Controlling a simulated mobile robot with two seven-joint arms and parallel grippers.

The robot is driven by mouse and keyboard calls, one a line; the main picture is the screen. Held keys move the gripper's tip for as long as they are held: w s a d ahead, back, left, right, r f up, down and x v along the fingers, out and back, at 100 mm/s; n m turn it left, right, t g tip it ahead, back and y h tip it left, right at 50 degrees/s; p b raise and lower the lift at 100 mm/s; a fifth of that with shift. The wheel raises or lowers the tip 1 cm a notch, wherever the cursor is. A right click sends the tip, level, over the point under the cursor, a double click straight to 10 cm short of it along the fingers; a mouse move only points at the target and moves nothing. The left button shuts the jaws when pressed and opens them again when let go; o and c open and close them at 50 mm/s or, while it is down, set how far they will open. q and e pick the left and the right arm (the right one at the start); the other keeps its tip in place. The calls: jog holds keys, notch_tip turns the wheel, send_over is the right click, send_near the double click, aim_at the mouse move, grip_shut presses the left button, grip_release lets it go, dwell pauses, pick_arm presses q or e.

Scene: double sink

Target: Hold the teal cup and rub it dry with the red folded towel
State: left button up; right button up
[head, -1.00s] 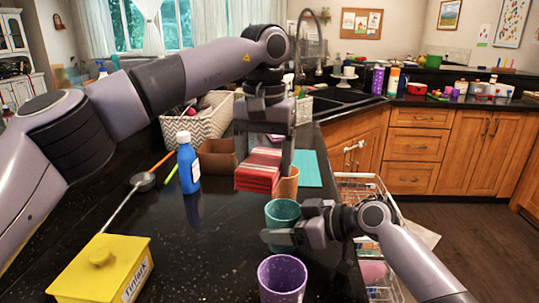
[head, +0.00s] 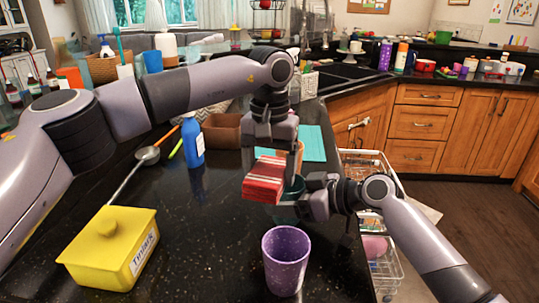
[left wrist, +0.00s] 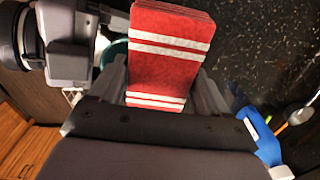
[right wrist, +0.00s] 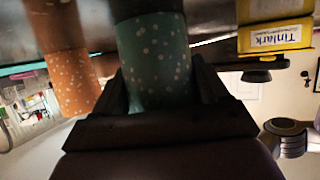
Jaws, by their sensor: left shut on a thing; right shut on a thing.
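My left gripper (head: 270,152) is shut on the red folded towel (head: 264,182), which has pale stripes and fills the jaws in the left wrist view (left wrist: 172,50). My right gripper (head: 305,206) is shut on the teal cup (head: 295,188), seen large with pale dots between its fingers in the right wrist view (right wrist: 155,60). A bit of the cup shows beside the towel in the left wrist view (left wrist: 116,50). I cannot tell whether towel and cup touch.
A purple cup (head: 286,260) stands near the front counter edge. An orange dotted cup (right wrist: 70,75) is close to the teal one. A yellow lidded tin (head: 112,245), a ladle (head: 146,155) and a blue bottle (head: 193,142) are at left. The counter's front middle is clear.

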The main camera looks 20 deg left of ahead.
aim_at(281, 157)
pick_arm(q)
jog(key=shift+w+d, duration=0.25)
jog(key=shift+w, duration=0.85)
jog(key=shift+w+d, duration=0.25)
jog(key=shift+w, duration=0.8)
jog(key=shift+s+a, duration=0.2)
jog(key=shift+s, duration=0.55)
jog(key=shift+s+a, duration=0.2)
jog(key=shift+s, duration=0.6)
jog(key=shift+s+a, duration=0.2)
jog(key=shift+s, duration=0.55)
pick_arm(e)
jog(key=shift+r, duration=0.1)
pick_arm(q)
notch_tip(281, 157, up, 2)
jog(key=shift+w+r, duration=0.1)
jog(key=shift+w, duration=0.05)
jog(key=shift+r, duration=2.95)
pick_arm(e)
jog(key=o, duration=1.1)
jog(key=shift+o, duration=0.2)
jog(key=shift+d, duration=0.1)
